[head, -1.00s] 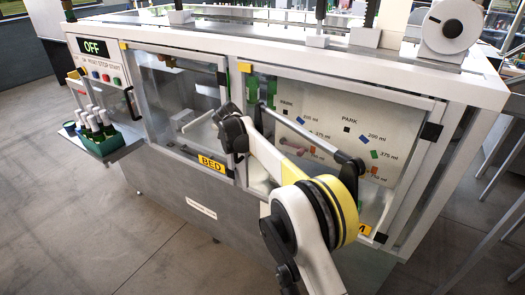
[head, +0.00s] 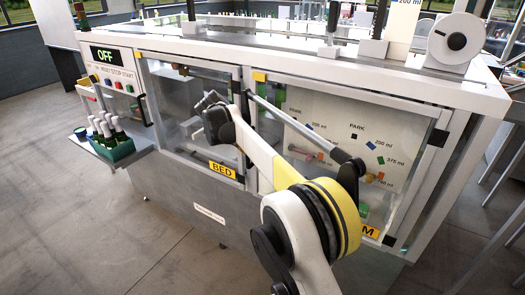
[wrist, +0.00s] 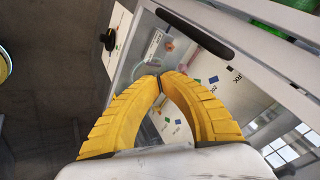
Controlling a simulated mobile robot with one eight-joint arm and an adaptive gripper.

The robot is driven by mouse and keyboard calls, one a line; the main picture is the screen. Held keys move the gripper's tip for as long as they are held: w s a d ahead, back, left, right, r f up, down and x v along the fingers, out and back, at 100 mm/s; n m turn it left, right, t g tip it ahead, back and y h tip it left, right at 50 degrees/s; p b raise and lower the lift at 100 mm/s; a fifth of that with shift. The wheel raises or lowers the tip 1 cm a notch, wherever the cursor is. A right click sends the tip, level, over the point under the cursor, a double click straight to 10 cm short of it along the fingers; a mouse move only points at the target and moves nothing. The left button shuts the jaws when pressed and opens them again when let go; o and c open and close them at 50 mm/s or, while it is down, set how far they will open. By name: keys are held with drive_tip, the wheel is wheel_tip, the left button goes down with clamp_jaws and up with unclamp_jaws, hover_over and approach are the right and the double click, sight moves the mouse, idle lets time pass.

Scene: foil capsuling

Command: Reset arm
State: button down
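My gripper (wrist: 160,79) shows in the wrist view as two yellow ribbed fingers. They curve in until their tips meet, with nothing held between them. Beyond the tips is a pale panel with coloured marks and print (wrist: 210,75), part of the machine. In the head view my white and yellow arm reaches up in front of the machine's glazed doors. I cannot make out the gripper's fingers there.
The white-framed machine (head: 300,70) fills the middle, its display (head: 103,53) reading OFF. A green crate of bottles (head: 122,150) sits on a side shelf at left. A BED label (head: 222,170) marks the front. A white reel (head: 456,43) is on top. Floor at left is clear.

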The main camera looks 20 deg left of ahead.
drive_tip(key=d+r+n+g+b, duration=0.1)
drive_tip(key=d+r+n+b, duration=0.4)
drive_tip(key=d, duration=1.2)
drive_tip(key=s+d+r+n+y+b, duration=0.1)
drive_tip(key=s+d+r, duration=0.1)
drive_tip(key=s+d, duration=0.45)
drive_tip(key=s+d+r+n+y, duration=0.15)
drive_tip(key=s+d, duration=0.25)
drive_tip(key=d, duration=0.6)
drive_tip(key=s+d+f+n+b, duration=0.1)
drive_tip(key=s+d+f+n, duration=0.1)
drive_tip(key=s+d+f, duration=0.3)
drive_tip(key=s+d+f+n+b, duration=0.1)
drive_tip(key=s+d+f, duration=0.4)
drive_tip(key=s, duration=0.6)
drive_tip(key=s+d+f+n+t+b, duration=0.1)
drive_tip(key=s+d+f+n+b, duration=0.1)
drive_tip(key=s+d+f, duration=0.3)
drive_tip(key=s+d+b, duration=0.1)
drive_tip(key=s, duration=0.3)
drive_tip(key=shift+f+n, duration=0.15)
drive_tip(key=shift+n, duration=0.2)
drive_tip(key=shift+d, duration=0.1)
